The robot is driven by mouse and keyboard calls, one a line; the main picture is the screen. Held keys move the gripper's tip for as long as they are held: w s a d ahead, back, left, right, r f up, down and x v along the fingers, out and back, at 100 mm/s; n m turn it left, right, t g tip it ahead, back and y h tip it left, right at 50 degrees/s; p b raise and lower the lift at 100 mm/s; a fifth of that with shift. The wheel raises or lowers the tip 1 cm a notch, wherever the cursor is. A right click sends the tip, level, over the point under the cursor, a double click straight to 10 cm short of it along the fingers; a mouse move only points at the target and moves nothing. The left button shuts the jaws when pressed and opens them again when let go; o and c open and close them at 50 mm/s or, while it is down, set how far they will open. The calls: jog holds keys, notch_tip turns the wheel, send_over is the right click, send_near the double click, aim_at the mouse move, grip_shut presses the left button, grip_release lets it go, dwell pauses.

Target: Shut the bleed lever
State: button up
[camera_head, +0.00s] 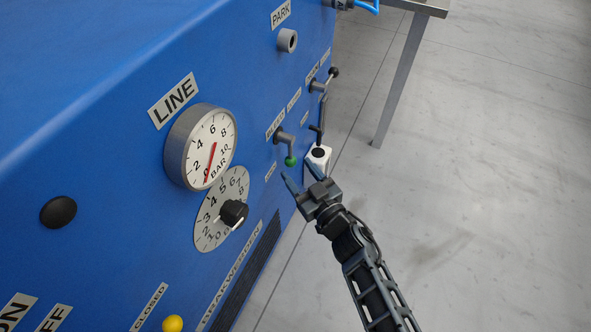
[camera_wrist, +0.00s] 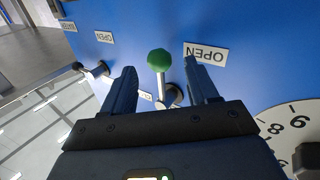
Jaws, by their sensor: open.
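The bleed lever (camera_head: 282,138) sticks out from the blue panel below the label BLEED. Its green knob (camera_head: 290,161) hangs down from the pivot in the head view. In the wrist view the green knob (camera_wrist: 160,59) stands between my two fingers, and an OPEN label (camera_wrist: 206,54) is on the panel just right of it. The pivot (camera_wrist: 173,96) is partly hidden behind my gripper. My gripper (camera_head: 299,175) is open, its fingertips close to the knob, one on either side in the wrist view. I cannot tell whether they touch it.
A second lever with a black knob (camera_head: 333,72) is farther along the panel. A white block with a black top (camera_head: 318,158) is just beyond my gripper. The LINE gauge (camera_head: 208,148) and a numbered dial (camera_head: 222,210) are to the left.

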jog(key=shift+b+x, duration=0.3)
jog(key=shift+x, duration=0.85)
grip_shut()
